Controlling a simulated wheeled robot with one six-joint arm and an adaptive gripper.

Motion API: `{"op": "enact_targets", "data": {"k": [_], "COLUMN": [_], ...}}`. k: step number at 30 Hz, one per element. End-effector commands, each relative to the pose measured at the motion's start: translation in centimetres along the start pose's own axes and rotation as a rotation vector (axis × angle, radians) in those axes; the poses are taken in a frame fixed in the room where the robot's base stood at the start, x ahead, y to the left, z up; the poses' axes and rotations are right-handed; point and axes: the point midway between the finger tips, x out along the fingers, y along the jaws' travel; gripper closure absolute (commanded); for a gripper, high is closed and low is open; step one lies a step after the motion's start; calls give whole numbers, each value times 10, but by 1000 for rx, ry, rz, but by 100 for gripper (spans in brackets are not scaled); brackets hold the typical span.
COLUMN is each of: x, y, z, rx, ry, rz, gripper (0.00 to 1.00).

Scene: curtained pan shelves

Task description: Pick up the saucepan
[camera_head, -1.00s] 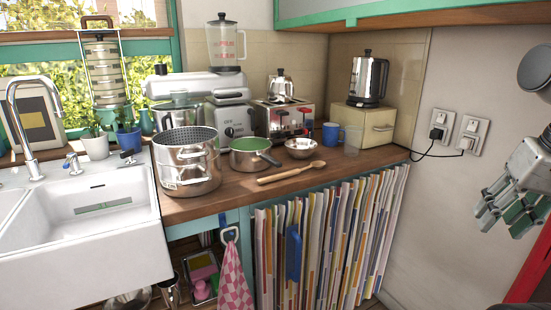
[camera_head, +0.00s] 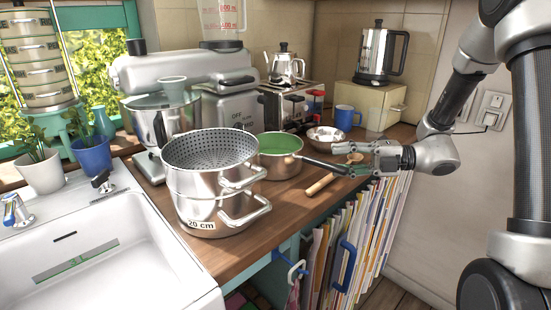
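The saucepan (camera_head: 277,167) stands on the wooden worktop in the head view. It is silver outside and green inside, and its dark handle points right toward my gripper. My gripper (camera_head: 338,160) comes in from the right with its fingers pointing left, at the handle's outer end. The fingers look spread apart, and the pan still rests on the worktop. The handle's end overlaps the fingers in the picture, so I cannot tell whether they touch it.
A tall steamer pot (camera_head: 212,185) stands close left of the saucepan. A small metal bowl (camera_head: 326,138) and a wooden spoon (camera_head: 322,184) are near the gripper. A toaster (camera_head: 290,104), a blue mug (camera_head: 346,118) and a mixer (camera_head: 185,85) stand behind. The sink (camera_head: 110,240) is at left.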

Motion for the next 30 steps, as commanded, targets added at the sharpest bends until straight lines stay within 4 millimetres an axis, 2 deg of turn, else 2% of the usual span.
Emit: {"op": "enact_targets", "data": {"k": [13, 16, 22, 23, 29, 30], "x": [63, 69, 70, 70, 70, 70], "y": [-1, -1, -1, -1, -1, -1], "z": [4, 4, 4, 4, 4, 4], "rx": [-1, -1, -2, -2, -2, -2], "ry": [4, 3, 2, 2, 2, 2], "rz": [-3, -2, -2, -2, -2, -3], "gripper": [61, 61, 61, 63, 99, 100]}}
